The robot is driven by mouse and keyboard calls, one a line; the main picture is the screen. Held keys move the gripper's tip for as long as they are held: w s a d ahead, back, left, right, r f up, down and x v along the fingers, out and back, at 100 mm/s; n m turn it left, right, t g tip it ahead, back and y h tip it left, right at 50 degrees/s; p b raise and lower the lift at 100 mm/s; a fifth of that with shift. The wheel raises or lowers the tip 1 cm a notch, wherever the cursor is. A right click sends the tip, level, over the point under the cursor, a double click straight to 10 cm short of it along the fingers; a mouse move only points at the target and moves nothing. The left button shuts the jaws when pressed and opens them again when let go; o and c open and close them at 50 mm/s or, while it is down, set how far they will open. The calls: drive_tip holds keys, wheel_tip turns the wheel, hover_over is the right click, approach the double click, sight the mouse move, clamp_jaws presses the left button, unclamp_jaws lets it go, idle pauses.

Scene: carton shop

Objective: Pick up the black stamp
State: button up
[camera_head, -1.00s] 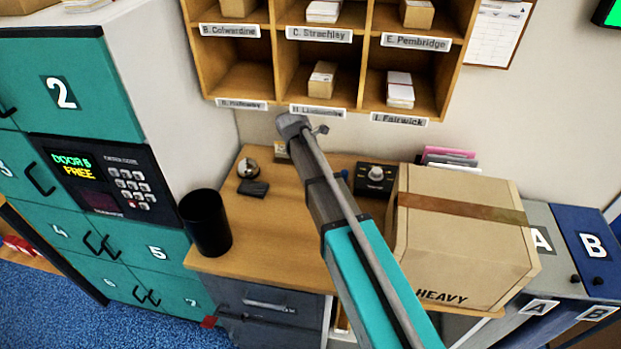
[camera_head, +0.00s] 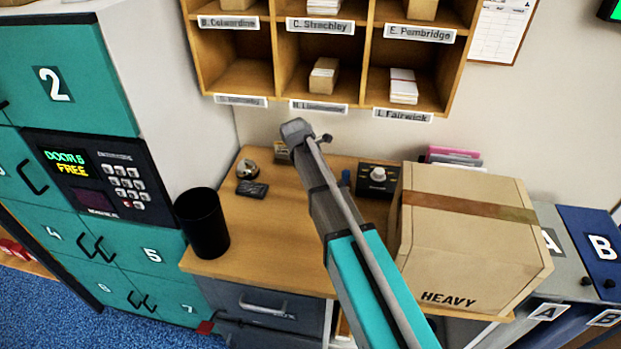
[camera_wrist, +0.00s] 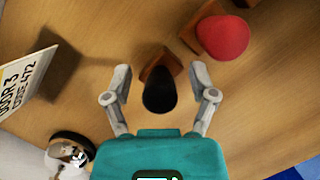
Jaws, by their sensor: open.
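The black stamp (camera_wrist: 159,94) shows in the wrist view, with its dark rounded handle toward the camera and a brown wooden base partly showing behind it. My gripper (camera_wrist: 159,76) is open, with one finger on each side of the stamp. Gaps show between the handle and both fingers, and I cannot tell the height between them. A red stamp (camera_wrist: 222,38) with a wooden base is just up and right, near the right finger. In the head view my arm covers part of the desk, and I cannot make out the stamps or my gripper there.
A card reading DOOR 3 (camera_wrist: 24,83) and a bell (camera_wrist: 68,152) are to the left in the wrist view. On the desk (camera_head: 262,225) are a black cup (camera_head: 203,222), a dark flat pad (camera_head: 252,190) and a large HEAVY carton (camera_head: 465,245). Pigeonholes (camera_head: 320,107) hang above.

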clamp_jaws()
idle(0.4)
drive_tip(key=shift+r, duration=0.2)
wheel_tip(320, 180, up, 4)
drive_tip(key=p, duration=0.4)
drive_tip(key=shift+f, duration=0.2)
drive_tip(key=s+a, duration=0.1)
drive_tip(key=s, duration=0.5)
drive_tip(key=s+a, duration=0.1)
drive_tip(key=s, duration=0.4)
drive_tip(key=s+a, duration=0.1)
drive_tip(key=s, duration=0.5)
drive_tip(key=shift+s+a+f, duration=0.2)
drive_tip(key=shift+s+f, duration=0.05)
drive_tip(key=shift+s, duration=0.1)
